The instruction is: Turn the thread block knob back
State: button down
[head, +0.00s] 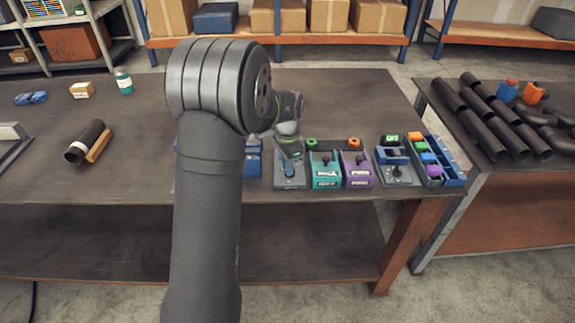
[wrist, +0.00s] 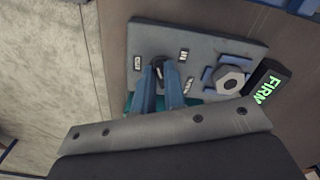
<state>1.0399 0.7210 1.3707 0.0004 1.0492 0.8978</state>
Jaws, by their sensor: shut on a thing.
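The thread block (wrist: 207,50) is a grey plate with small labels, seen close in the wrist view. Its black knob (wrist: 158,66) is near the plate's left end, between the tips of my gripper (wrist: 161,78). The two blue fingers are shut on the knob and partly cover it. A hex nut (wrist: 229,78) sits between blue holders on the same plate. In the head view the block (head: 290,183) is at the table's front edge, partly covered by my gripper.
Teal (head: 326,182) and purple (head: 358,180) boxes with black knobs stand close to the right. Another grey station (head: 398,182) and a blue tray (head: 455,181) lie beyond. A black pipe (head: 87,140) lies at the left.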

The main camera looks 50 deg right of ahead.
jog(key=shift+n, duration=0.3)
jog(key=n, duration=0.4)
jog(key=shift+s, duration=0.15)
jog(key=n, duration=0.5)
jog(key=shift+s, duration=0.1)
dwell(0.5)
jog(key=c, duration=1.5)
grip_release()
jog(key=shift+r, duration=0.1)
notch_tip(320, 180, up, 17)
jog(key=shift+r, duration=0.2)
jog(key=shift+f, duration=0.1)
